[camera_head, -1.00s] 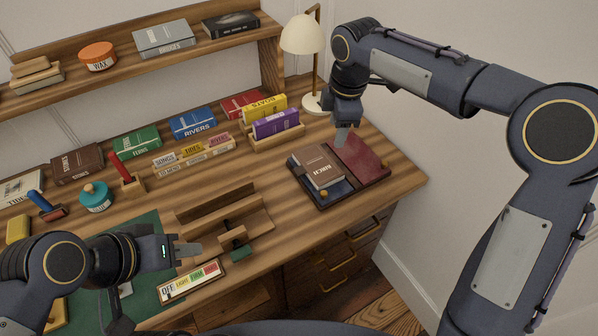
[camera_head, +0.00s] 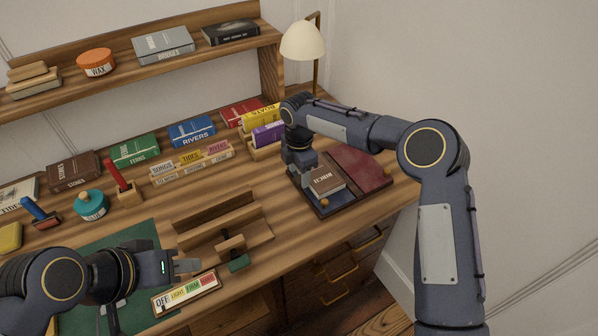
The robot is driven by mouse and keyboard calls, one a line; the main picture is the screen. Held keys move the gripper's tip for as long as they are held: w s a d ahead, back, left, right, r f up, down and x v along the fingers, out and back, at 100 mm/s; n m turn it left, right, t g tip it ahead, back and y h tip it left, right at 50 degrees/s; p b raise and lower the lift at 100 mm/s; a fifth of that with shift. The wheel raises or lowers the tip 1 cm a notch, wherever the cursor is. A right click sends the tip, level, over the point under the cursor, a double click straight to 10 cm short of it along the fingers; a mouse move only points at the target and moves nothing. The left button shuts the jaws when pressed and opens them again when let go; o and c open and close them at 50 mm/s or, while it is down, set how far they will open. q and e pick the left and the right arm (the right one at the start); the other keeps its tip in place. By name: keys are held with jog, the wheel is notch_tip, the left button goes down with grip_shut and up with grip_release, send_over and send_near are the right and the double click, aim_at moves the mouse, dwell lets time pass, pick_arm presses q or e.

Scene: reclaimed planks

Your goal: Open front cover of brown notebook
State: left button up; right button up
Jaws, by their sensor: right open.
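The small brown notebook (camera_head: 327,181), with white lettering on its cover, lies shut on the left half of a dark, two-part tray-like holder (camera_head: 326,212) at the desk's right side. My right gripper (camera_head: 303,170) points down at the notebook's back left corner and hides part of it. It is open, with nothing seen between its fingers; whether it touches the cover I cannot tell. My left gripper (camera_head: 193,266) hovers over the front of the desk near a labelled strip, away from the notebook. Its finger gap is not clear.
The holder's right half is a red panel (camera_head: 360,166). A lamp (camera_head: 303,42) and a rack with yellow and purple books (camera_head: 267,134) stand behind my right arm. A wooden stand (camera_head: 225,232) lies left of the holder. Bare desk (camera_head: 285,232) separates them.

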jog(key=shift+f, duration=0.25)
grip_shut()
jog(key=shift+r, duration=0.15)
